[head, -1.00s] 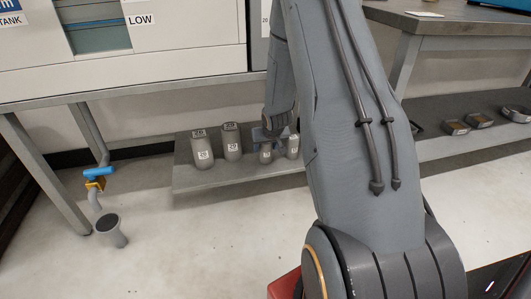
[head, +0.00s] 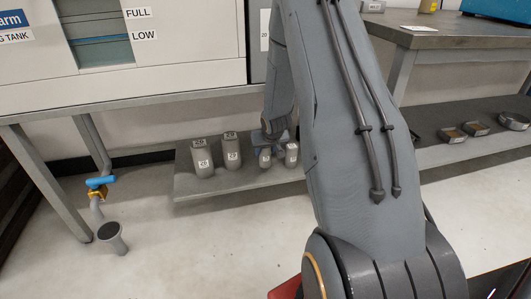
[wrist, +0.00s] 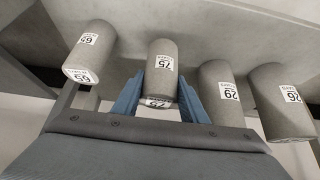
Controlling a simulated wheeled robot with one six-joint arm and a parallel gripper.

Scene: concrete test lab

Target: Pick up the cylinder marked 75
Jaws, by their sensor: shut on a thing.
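The cylinder marked 75 (wrist: 161,62) is grey with white labels and stands between my two blue fingers in the wrist view. My gripper (wrist: 160,88) is shut on it. In the head view my gripper (head: 272,136) reaches down behind my arm to the cylinder marked 75 (head: 265,157), low over the shelf. I cannot tell whether its base touches the shelf. The cylinder marked 65 (wrist: 90,52) is beside it, apart from my fingers. The cylinder marked 29 (wrist: 222,95) is close on the other side, with the cylinder marked 26 (wrist: 280,103) beyond it.
The cylinders stand on a low grey shelf (head: 225,183) under a cabinet. A pipe with a blue-handled valve (head: 101,183) is at left. Several metal pieces (head: 475,129) lie on a shelf at right.

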